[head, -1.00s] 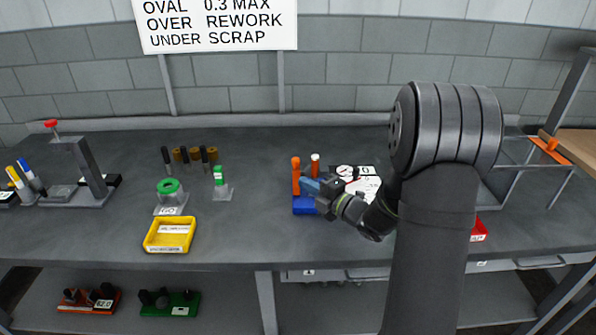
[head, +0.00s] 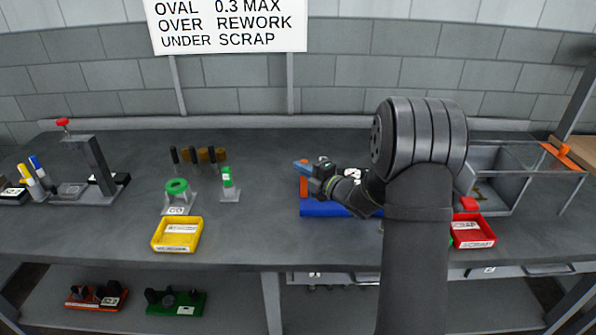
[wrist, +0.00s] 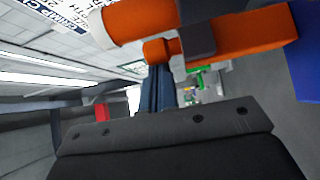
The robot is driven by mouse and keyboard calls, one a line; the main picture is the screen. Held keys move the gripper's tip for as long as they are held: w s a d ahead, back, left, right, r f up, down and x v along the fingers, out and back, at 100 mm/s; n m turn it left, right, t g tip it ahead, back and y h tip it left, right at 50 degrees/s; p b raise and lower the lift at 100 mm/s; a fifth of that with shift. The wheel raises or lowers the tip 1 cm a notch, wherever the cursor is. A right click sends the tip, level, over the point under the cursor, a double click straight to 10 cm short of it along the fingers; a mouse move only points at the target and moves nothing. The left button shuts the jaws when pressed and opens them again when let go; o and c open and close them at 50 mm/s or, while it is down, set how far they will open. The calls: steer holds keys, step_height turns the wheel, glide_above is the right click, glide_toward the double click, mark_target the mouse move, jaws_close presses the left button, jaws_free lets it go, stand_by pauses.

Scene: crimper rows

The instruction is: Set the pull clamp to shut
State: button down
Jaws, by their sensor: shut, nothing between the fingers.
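The blue base (head: 325,209) with orange parts, which looks like the pull clamp, stands at the bench's middle, partly hidden by my arm. An orange post (head: 304,187) rises at its left end. In the wrist view an orange bar with a white end (wrist: 140,18) crosses the top, and another orange bar (wrist: 250,40) runs toward the blue base (wrist: 306,50). My gripper (head: 301,165) is shut and empty at the top of the post. Its blue-grey fingers (wrist: 158,88) point at a small orange end (wrist: 155,50); I cannot tell whether they touch.
A yellow tray (head: 178,234) and two green-topped fixtures (head: 177,187) (head: 227,178) stand to the left. A stand with a red knob (head: 63,123) is far left. A red tray (head: 472,231) and a clear-sided box (head: 505,180) are right. Bench between yellow tray and blue base is clear.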

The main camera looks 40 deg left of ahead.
steer(key=shift+w+d, duration=0.8)
